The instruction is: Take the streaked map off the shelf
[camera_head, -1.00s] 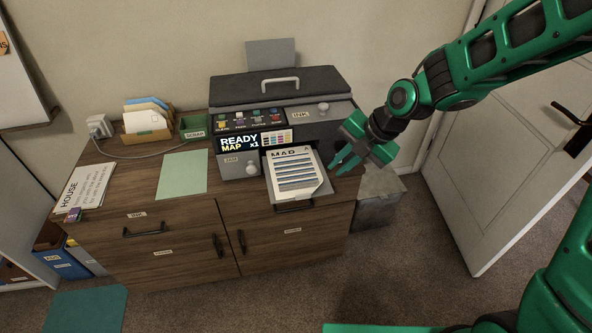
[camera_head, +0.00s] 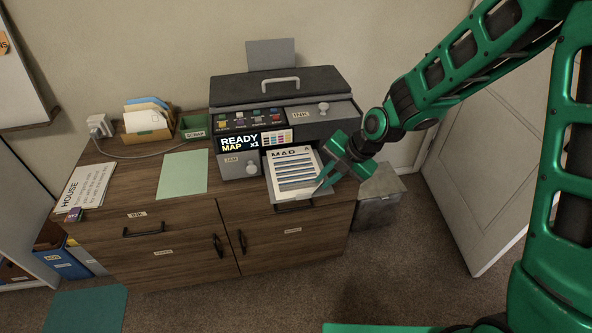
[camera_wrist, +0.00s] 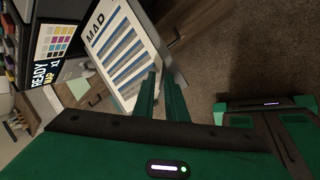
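My gripper (camera_head: 325,180) is at the sheet's right front corner, reaching in from the right. In the wrist view its two green fingers (camera_wrist: 160,75) stand a little apart, near the sheet's edge. I cannot tell whether the sheet's edge lies between them or whether they touch it.
The printer (camera_head: 278,95) has a READY MAP x1 display (camera_head: 240,143) and an INK drawer (camera_head: 310,115). A green sheet (camera_head: 182,175), a HOUSE page (camera_head: 84,187), a SCRAP tray (camera_head: 194,128) and a card box (camera_head: 147,120) are left on the cabinet. A grey bin (camera_head: 380,200) stands right.

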